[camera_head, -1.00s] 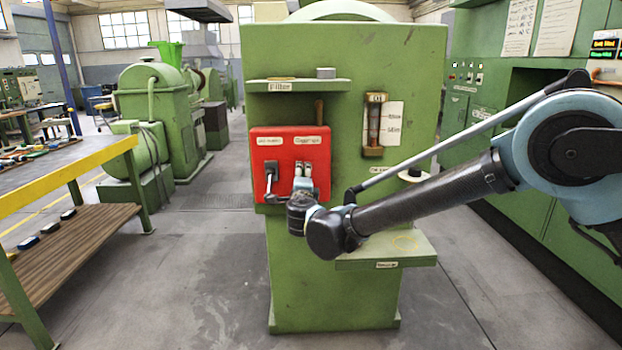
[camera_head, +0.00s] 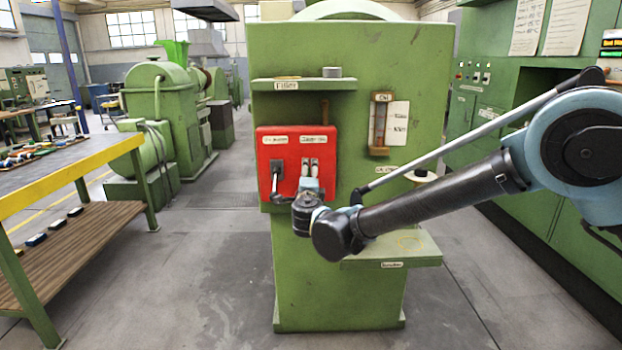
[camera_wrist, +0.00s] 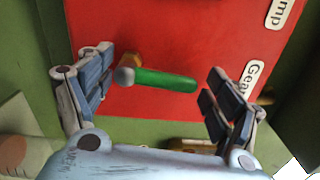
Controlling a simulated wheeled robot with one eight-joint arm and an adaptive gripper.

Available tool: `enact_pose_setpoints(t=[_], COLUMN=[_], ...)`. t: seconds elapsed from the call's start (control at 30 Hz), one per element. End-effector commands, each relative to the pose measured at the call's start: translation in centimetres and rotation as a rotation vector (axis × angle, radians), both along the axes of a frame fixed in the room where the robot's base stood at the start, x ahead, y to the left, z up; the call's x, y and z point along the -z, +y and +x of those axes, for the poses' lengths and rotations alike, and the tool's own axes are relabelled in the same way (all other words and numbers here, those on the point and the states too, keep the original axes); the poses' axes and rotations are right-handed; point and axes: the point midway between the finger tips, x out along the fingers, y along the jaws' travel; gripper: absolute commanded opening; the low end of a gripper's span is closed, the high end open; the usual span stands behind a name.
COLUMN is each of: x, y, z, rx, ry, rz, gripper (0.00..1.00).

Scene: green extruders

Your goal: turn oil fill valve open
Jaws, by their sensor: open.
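A valve with a green handle (camera_wrist: 166,81) and a brass and grey hub (camera_wrist: 127,72) shows in the wrist view, in front of the red panel (camera_wrist: 170,30). No label on the valve is readable. My gripper (camera_wrist: 158,78) is open, with one finger on each side of the handle. A gap shows between each finger and the handle. In the head view my gripper (camera_head: 308,187) is at the lower part of the red panel (camera_head: 270,145), and the green handle is hidden there.
The panel is on a green machine (camera_head: 340,290). A lever (camera_head: 275,182) stands at the panel's left. A shelf (camera_head: 303,84) juts out above it, and a lower ledge (camera_head: 410,249) below right. A workbench (camera_head: 70,165) is at the left. The floor in front is clear.

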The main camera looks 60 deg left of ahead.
Motion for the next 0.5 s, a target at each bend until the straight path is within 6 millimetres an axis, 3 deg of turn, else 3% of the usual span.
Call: enact_pose_setpoints(t=[0.5], x=[0.1], y=[-7.8], z=[-4.4], rx=[-0.001], ry=[0.001], rz=[0.001], gripper=[0.83])
